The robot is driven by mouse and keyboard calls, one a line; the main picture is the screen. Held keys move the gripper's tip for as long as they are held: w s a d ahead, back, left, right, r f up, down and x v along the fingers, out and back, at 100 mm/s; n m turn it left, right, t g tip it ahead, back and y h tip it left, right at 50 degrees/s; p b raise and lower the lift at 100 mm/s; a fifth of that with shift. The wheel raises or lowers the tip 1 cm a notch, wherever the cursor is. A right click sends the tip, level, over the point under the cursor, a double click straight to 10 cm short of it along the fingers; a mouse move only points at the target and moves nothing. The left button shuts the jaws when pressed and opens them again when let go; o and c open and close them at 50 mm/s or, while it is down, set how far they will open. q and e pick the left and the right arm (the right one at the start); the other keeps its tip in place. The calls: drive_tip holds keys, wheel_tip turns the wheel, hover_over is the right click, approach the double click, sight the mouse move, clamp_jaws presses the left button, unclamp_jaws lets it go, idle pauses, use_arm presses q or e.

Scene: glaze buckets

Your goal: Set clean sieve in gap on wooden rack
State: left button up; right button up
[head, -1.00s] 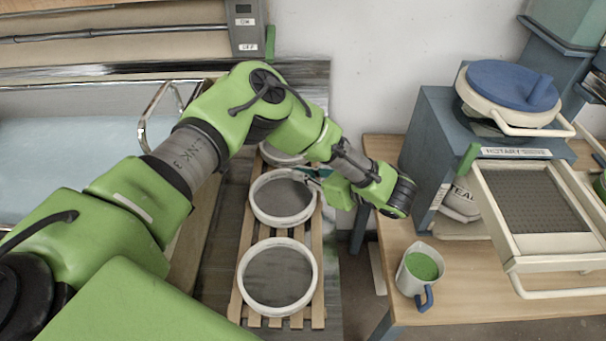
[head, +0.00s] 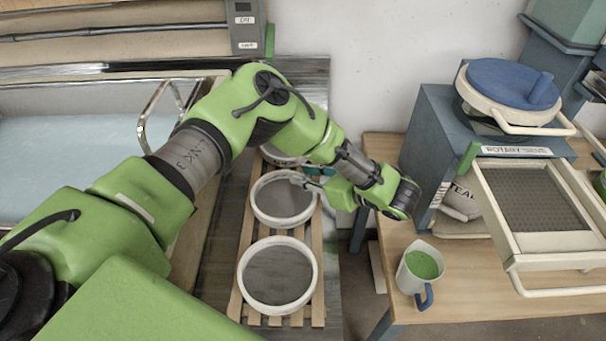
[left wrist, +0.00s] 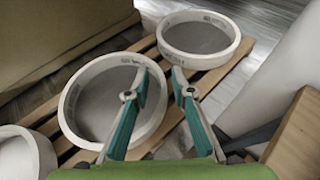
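The wooden slatted rack (head: 318,305) carries three round white-rimmed sieves with grey mesh in a row. They are the front sieve (head: 278,275), the middle sieve (head: 283,200) and the back sieve (head: 270,153), which my arm partly covers. My left gripper (head: 296,181) is at the far right rim of the middle sieve. In the left wrist view its teal fingers (left wrist: 159,75) are apart, with the middle sieve's rim (left wrist: 152,128) between them in the picture. Contact cannot be told. The back sieve (left wrist: 198,38) lies beyond; the front one (left wrist: 15,150) is cut off. My right gripper is out of view.
A wooden table (head: 455,285) at right holds a blue rotary sieve machine (head: 435,130), a framed mesh tray (head: 530,200) and a cup of green powder (head: 420,267). A basin (head: 70,150) with a metal handle lies left. A white wall (head: 350,60) stands behind.

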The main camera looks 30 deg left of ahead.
use_arm(q)
drive_tip(key=b+v, duration=0.1)
drive_tip(key=v, duration=1)
drive_tip(key=shift+d+r, duration=0.1)
drive_tip(key=shift+d, duration=0.05)
idle(0.9)
